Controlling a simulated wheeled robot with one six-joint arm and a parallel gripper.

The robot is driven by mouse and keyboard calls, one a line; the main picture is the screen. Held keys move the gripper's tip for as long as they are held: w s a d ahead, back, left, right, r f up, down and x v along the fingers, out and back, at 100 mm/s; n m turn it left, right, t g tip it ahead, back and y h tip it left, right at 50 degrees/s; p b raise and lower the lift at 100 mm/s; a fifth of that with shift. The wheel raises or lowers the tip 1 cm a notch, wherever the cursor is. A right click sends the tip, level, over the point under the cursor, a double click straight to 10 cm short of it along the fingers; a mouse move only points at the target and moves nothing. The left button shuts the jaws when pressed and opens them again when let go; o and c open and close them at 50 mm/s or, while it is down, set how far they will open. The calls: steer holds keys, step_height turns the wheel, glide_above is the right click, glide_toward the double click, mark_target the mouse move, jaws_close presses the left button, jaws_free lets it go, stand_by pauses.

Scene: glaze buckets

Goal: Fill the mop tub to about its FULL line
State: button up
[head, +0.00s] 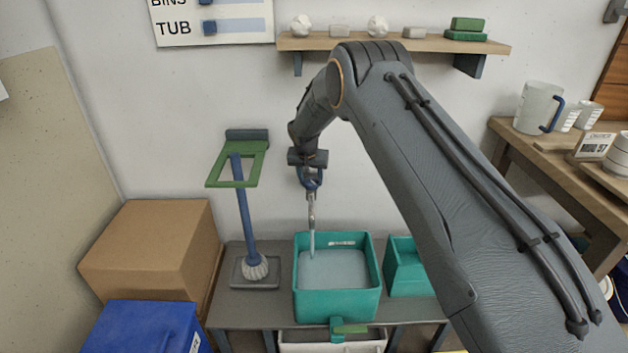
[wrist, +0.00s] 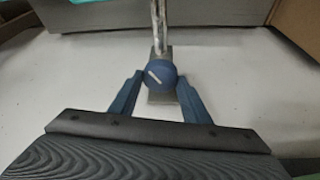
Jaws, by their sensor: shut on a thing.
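The teal mop tub (head: 337,305) stands on the grey bench, with greyish water (head: 335,272) in it. The water surface lies below the rim and a little below a pale mark (head: 342,243) on the inner back wall; I cannot read the mark. A thin stream (head: 312,243) falls from the metal tap spout (head: 311,212) into the tub's back left part. My gripper (head: 309,180) is at the tap above the tub. In the wrist view my gripper (wrist: 159,82) has its fingers on both sides of the round blue tap knob (wrist: 160,74), which bears a white line.
A second teal tub (head: 405,270) stands right of the mop tub. A mop (head: 245,210) stands upright in its base to the left. A cardboard box (head: 150,245) and a blue bin (head: 140,325) are further left. A wall sign (head: 212,20) reads "TUB". A shelf (head: 395,44) hangs above.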

steer(key=n, duration=0.1)
steer(key=n+y+b, duration=0.1)
steer(key=n, duration=0.1)
steer(key=n+y+b, duration=0.1)
steer(key=n, duration=0.1)
steer(key=shift+s+d+f, duration=0.1)
steer(key=shift+d+f, duration=0.1)
steer(key=shift+f, duration=0.05)
steer(key=n+g+y+b, duration=0.1)
steer(key=n+b, duration=0.3)
steer(key=shift+d, duration=0.1)
steer(key=shift+n+y+b, duration=0.5)
steer(key=shift+n+b, duration=0.25)
steer(key=shift+n, duration=0.25)
steer(key=shift+r+g, duration=0.1)
steer(key=shift+g, duration=0.2)
steer(key=shift+d, duration=0.1)
steer(key=o, duration=1)
steer(key=shift+o, duration=0.2)
steer(key=shift+r, duration=0.1)
steer(key=v, duration=0.7)
steer(key=shift+r, duration=0.35)
